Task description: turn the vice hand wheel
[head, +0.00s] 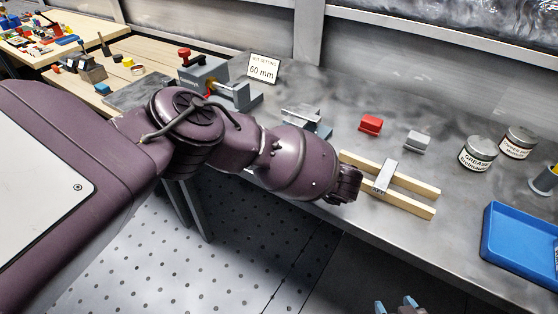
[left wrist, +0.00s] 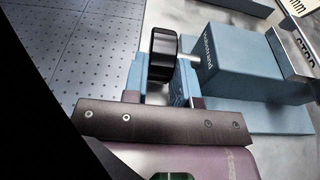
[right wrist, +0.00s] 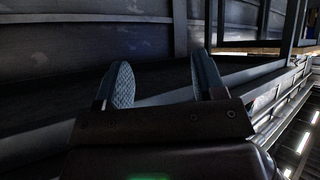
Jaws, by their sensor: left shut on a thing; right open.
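The vice (head: 323,131) is a blue-grey block with a pale metal jaw, standing on the bench behind my left arm in the head view. In the left wrist view its blue body (left wrist: 225,68) has a short shaft with a black hand wheel (left wrist: 162,55). My left gripper (left wrist: 160,78) is shut on this wheel, one finger on each side of it. The head view hides the wheel and my left fingers behind my forearm. My right gripper (head: 396,305) is open at the bottom edge of the head view. The right wrist view shows it empty (right wrist: 160,85).
A "60 mm" sign (head: 263,69) and another blue-grey fixture (head: 205,75) stand behind and left. Wooden rails (head: 415,205) lie right of my left wrist. A red block (head: 371,125), a grey block (head: 418,141), tins (head: 478,154) and a blue tray (head: 517,262) are farther right.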

